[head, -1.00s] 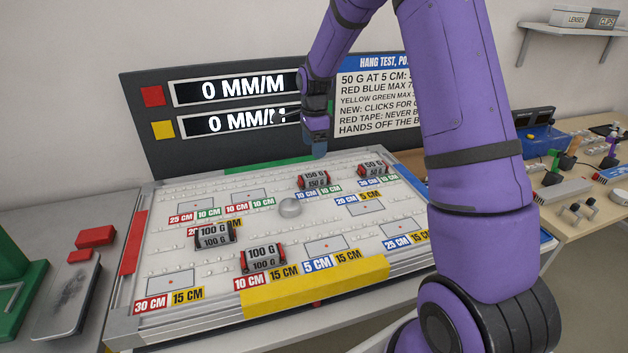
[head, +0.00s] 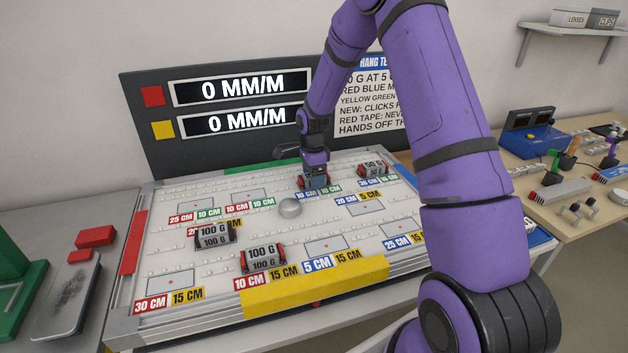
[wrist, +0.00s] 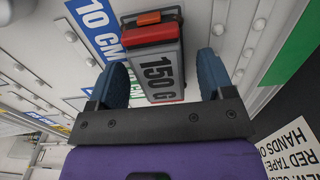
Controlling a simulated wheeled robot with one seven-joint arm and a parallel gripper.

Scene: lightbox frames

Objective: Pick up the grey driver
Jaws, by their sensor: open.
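My gripper (head: 314,172) is low over the back right of the white board (head: 215,283). In the wrist view its two blue fingers are open (wrist: 163,82), one on each side of a grey block marked 150 G with a red and orange end (wrist: 157,66). Gaps show between the fingers and the block. In the head view the gripper mostly hides this block. Other grey blocks with red ends stand on the board: two marked 100 G (head: 214,235) (head: 263,257) and one marked 50 G (head: 372,169). No thing is labelled as a driver.
A silver ball (head: 290,208) lies on the board, left of my gripper. A dark display panel (head: 150,130) stands behind the board. Right is a wooden bench (head: 585,225) with small devices. A yellow strip (head: 320,287) edges the board's front.

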